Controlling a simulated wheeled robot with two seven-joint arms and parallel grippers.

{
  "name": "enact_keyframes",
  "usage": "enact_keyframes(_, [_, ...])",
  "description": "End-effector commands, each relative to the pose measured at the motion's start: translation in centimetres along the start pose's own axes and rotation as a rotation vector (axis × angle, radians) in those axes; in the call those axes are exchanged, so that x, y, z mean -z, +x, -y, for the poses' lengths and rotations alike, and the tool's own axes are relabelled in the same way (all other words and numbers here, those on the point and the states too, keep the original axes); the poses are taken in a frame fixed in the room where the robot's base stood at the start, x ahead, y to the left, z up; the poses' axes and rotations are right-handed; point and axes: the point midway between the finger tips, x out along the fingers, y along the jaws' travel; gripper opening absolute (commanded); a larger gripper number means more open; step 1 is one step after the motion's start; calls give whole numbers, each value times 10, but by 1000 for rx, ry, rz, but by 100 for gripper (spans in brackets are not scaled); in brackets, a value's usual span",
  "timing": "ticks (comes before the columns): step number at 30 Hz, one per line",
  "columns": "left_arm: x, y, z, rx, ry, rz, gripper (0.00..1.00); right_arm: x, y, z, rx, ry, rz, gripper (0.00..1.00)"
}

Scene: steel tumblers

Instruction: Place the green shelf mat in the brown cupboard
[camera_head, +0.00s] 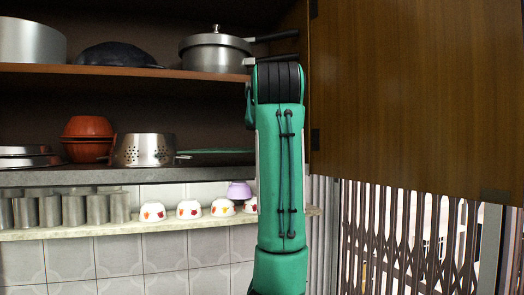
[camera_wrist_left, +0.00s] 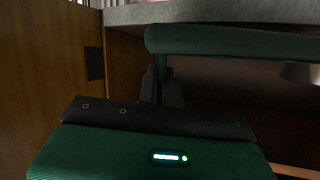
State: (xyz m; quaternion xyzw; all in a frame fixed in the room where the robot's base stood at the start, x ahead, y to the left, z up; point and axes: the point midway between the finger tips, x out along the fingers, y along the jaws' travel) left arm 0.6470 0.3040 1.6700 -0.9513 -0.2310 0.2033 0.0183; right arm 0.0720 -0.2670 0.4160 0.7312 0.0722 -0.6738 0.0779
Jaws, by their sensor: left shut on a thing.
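The green shelf mat (camera_head: 215,151) shows as a thin green strip just above the grey stone shelf of the brown cupboard (camera_head: 150,72), right of a perforated steel pot. In the left wrist view it is a long green bar (camera_wrist_left: 235,41) close to the stone shelf (camera_wrist_left: 220,11). My left gripper (camera_wrist_left: 161,74) is shut on the mat near one end. In the head view my upright green forearm hides this gripper and the mat's right part. I cannot tell whether the mat touches the shelf. My right gripper is not in view.
The perforated pot (camera_head: 144,150) and orange bowls (camera_head: 88,138) stand left of the mat. A pressure cooker (camera_head: 215,51) is on the shelf above. Steel tumblers (camera_head: 75,208) and small cups (camera_head: 189,209) line the ledge below. The open cupboard door (camera_head: 415,95) is close on the right.

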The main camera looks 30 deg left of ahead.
Motion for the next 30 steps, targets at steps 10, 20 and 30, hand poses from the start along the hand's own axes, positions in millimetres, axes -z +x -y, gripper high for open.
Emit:
enact_keyframes(10, [42, 87, 6, 1, 2, 4, 0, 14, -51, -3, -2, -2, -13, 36])
enact_keyframes(20, [55, 132, 8, 0, 0, 1, 0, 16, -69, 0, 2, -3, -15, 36])
enact_keyframes(30, [29, 143, 4, -1, 0, 1, 0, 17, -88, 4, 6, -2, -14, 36])
